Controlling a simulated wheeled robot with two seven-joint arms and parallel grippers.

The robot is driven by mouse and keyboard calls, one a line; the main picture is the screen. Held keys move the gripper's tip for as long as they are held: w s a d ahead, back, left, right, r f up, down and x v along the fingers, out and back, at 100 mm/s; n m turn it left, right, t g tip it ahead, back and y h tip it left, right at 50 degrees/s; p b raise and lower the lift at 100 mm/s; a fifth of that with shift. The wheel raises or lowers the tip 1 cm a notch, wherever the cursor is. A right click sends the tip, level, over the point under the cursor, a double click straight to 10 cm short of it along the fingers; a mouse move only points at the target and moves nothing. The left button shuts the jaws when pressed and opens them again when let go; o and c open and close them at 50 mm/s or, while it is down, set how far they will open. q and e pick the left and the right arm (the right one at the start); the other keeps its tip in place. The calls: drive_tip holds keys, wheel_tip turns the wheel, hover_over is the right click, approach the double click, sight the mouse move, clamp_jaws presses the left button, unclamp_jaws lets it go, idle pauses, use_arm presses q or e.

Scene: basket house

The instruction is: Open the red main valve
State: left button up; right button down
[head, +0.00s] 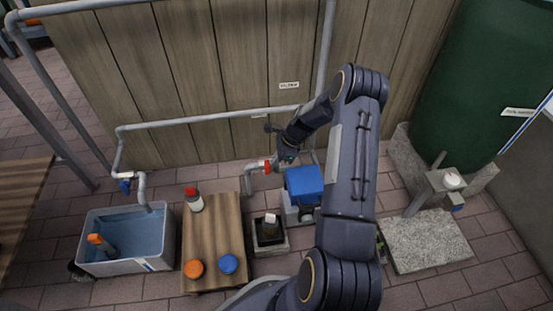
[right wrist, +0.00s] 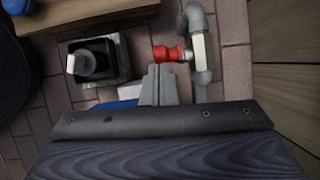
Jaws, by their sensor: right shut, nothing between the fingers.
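The red valve (head: 267,165) sits on a short grey pipe that bends down near the base of the wooden wall. In the right wrist view the red valve handle (right wrist: 170,54) shows beside a white fitting on the grey pipe. My right gripper (head: 285,157) is just to the right of the valve in the head view. In the right wrist view its fingertips (right wrist: 160,70) are together and empty, close to the red handle. I cannot tell whether they touch it. My left gripper is not in view.
A blue-topped pump unit (head: 304,183) stands right below my right gripper. A dark square container (head: 269,248) stands in front. A wooden bench (head: 212,224) holds a bottle and orange and blue caps. A water tub (head: 90,262) is at left, a green tank (head: 484,75) at right.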

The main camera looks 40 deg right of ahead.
drive_tip(key=shift+w+a+r+g+h+p, duration=0.15)
drive_tip(key=shift+a+g+h+p, duration=0.15)
drive_tip(key=shift+h+p, duration=0.2)
drive_tip(key=p, duration=0.1)
drive_tip(key=a+p, duration=0.1)
drive_tip(key=p, duration=0.1)
drive_tip(key=shift+w+a+r+h, duration=0.15)
drive_tip(key=shift+w+a+h, duration=0.15)
drive_tip(key=shift+w, duration=0.1)
drive_tip(key=w+a+f+g+h+b, duration=0.2)
drive_tip(key=w+a+f+h+b, duration=0.1)
drive_tip(key=a+f, duration=0.4)
drive_tip(key=shift+w+a+f+g+h, duration=0.3)
drive_tip(key=shift+w+a+h, duration=0.2)
drive_tip(key=shift+w+a, duration=0.55)
drive_tip(key=shift+d, duration=0.1)
idle(0.9)
drive_tip(key=shift+s+d+f, duration=0.2)
drive_tip(key=shift+s+d, duration=0.15)
drive_tip(key=shift+d, duration=0.25)
